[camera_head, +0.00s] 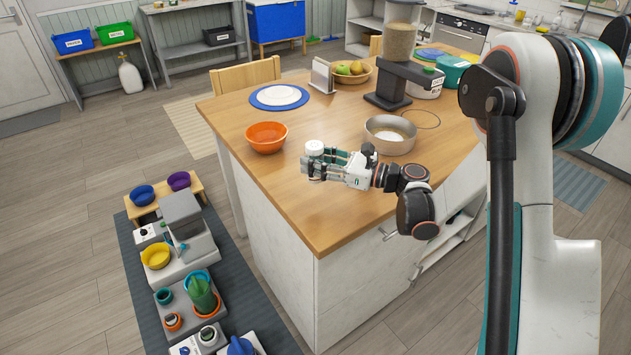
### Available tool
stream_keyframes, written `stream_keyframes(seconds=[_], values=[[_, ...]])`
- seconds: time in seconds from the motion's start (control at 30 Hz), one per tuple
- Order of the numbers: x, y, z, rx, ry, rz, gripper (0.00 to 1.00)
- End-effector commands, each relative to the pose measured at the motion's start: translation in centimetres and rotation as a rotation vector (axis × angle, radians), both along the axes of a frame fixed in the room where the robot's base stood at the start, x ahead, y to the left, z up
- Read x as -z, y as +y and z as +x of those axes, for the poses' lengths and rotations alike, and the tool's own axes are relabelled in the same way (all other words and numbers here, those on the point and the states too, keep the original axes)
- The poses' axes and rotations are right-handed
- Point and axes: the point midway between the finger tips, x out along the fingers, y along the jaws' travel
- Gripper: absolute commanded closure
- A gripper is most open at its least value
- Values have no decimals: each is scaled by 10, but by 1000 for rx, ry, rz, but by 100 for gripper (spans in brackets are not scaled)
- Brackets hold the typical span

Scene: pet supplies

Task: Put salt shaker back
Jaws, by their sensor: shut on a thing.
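A small white-topped thing, seemingly the salt shaker (314,148), is upright between the fingers of my gripper (308,167). The fingers hide most of its lower body. My gripper is shut on it, over the left part of the wooden counter top (345,215). I cannot tell whether the shaker's base touches the wood. My arm reaches in from the right, with the gripper pointing left.
An orange bowl (266,137) stands just left of the gripper, and a metal pan (390,135) stands behind it to the right. A dark stand (388,88), a fruit bowl (352,77) and a blue-rimmed plate (279,97) are farther back. The front counter corner is clear.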

Motion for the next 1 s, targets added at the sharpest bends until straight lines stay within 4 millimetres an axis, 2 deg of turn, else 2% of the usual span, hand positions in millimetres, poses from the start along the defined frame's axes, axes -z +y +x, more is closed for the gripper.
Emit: stream_keyframes(seconds=[0.23, 0.5, 0.9, 0.93, 1.0], values=[[17, 0, 0, 0, 0, 0, 89], [52, 0, 0, 0, 0, 1, 89], [56, 0, 0, 0, 0, 0, 89], [55, 0, 0, 0, 0, 0, 54], [54, 0, 0, 0, 0, 0, 40]])
